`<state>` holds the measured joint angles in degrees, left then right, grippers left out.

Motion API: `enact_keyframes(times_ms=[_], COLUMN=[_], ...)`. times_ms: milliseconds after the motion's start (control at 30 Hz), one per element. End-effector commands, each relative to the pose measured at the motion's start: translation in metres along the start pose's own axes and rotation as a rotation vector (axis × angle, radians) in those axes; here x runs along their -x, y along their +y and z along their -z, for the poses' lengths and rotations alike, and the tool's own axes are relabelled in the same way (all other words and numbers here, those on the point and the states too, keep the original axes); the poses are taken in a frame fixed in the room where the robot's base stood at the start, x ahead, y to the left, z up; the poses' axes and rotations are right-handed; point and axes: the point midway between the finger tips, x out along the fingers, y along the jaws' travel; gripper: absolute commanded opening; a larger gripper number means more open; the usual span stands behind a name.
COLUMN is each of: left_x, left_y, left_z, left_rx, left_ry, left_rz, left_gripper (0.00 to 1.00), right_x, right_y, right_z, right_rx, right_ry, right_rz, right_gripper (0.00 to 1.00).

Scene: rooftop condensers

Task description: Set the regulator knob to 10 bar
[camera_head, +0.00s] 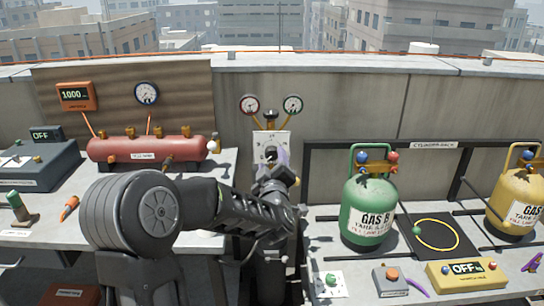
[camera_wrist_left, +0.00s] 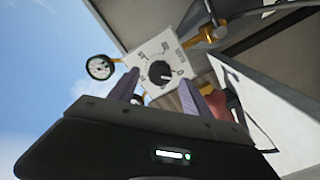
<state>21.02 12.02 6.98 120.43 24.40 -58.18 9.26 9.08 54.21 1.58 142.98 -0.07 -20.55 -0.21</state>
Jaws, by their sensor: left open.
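The regulator's white dial plate (camera_head: 272,147) stands at the wall in the middle of the head view, below two round gauges. Its dark regulator knob (camera_head: 270,153) is partly hidden by my left gripper (camera_head: 279,164). In the left wrist view, the black knob (camera_wrist_left: 160,73) sits on the white plate (camera_wrist_left: 147,53), which has dark marks around the knob too small to read. My left gripper (camera_wrist_left: 158,82) is open, its two purple-grey fingers to either side of the knob in that view. I cannot tell whether they touch it. My right gripper is not in view.
A red tank (camera_head: 147,149) lies on the left bench. A green gas cylinder (camera_head: 368,210) stands to the right, near a yellow OFF box (camera_head: 466,275).

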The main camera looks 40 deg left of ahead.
Motion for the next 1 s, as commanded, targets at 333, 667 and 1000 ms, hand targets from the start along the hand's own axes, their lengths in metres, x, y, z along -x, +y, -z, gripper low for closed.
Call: enact_keyframes(times_ms=[333, 667, 1000], left_x=[-0.032, -0.032, -0.032], left_y=[0.000, 0.000, 0.000], left_z=[0.000, 0.000, 0.000], left_rx=[-0.001, -0.001, -0.001], left_ry=[0.000, 0.000, 0.000], left_rz=[0.000, 0.000, 0.000], left_gripper=[0.57, 0.47, 0.19], right_x=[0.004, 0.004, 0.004], right_y=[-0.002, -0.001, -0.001], right_z=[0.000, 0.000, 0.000], right_rx=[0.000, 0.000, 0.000], right_ry=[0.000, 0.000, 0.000], right_rz=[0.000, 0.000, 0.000], right_gripper=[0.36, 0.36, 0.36])
